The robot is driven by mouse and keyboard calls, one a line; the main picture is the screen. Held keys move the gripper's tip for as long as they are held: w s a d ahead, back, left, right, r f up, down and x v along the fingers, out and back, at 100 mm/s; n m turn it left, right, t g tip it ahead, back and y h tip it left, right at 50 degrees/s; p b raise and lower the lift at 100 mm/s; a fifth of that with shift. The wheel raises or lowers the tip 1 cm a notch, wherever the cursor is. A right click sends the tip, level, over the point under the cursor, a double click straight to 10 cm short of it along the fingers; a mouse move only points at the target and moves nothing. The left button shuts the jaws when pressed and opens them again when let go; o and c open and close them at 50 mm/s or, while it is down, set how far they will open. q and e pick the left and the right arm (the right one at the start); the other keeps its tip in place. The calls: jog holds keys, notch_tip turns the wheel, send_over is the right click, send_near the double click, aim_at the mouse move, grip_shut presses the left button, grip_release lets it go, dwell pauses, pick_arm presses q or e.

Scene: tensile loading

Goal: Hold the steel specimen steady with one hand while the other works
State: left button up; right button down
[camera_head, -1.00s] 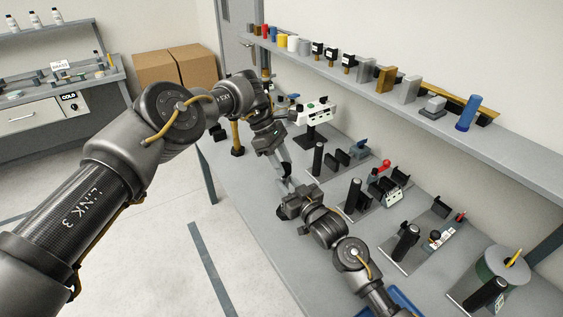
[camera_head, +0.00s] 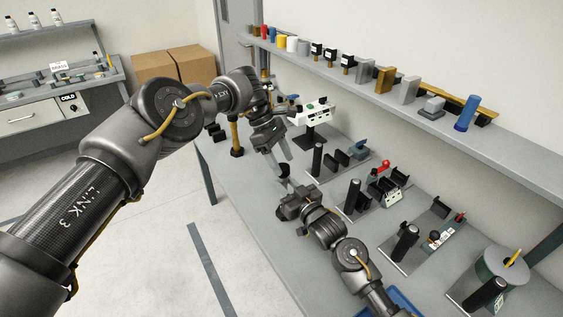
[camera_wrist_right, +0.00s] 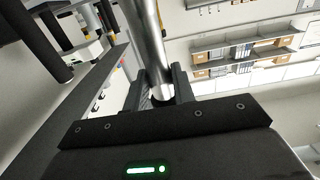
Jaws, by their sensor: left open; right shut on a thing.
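The steel specimen (camera_wrist_right: 146,45) shows in the right wrist view as a shiny round bar. It stands between the fingers of my right gripper (camera_wrist_right: 160,90), which is shut on it; its far end runs out of the picture. In the head view my right gripper (camera_head: 286,196) is low over the near part of the bench, and a small dark round piece (camera_head: 284,170) shows just above it. My left gripper (camera_head: 281,158) is open close above that piece, with its fingers apart; I cannot tell whether they touch it.
The grey bench (camera_head: 243,200) holds a white boxy device on a stand (camera_head: 314,111) and several stations with black posts (camera_head: 318,159) to the right. A long shelf (camera_head: 400,108) with small blocks and cylinders runs along the wall. The bench's left front part is clear.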

pick_arm(q)
notch_tip(320, 180, up, 3)
jog(key=shift+w+a+r, duration=0.1)
jog(key=shift+w+r, duration=0.05)
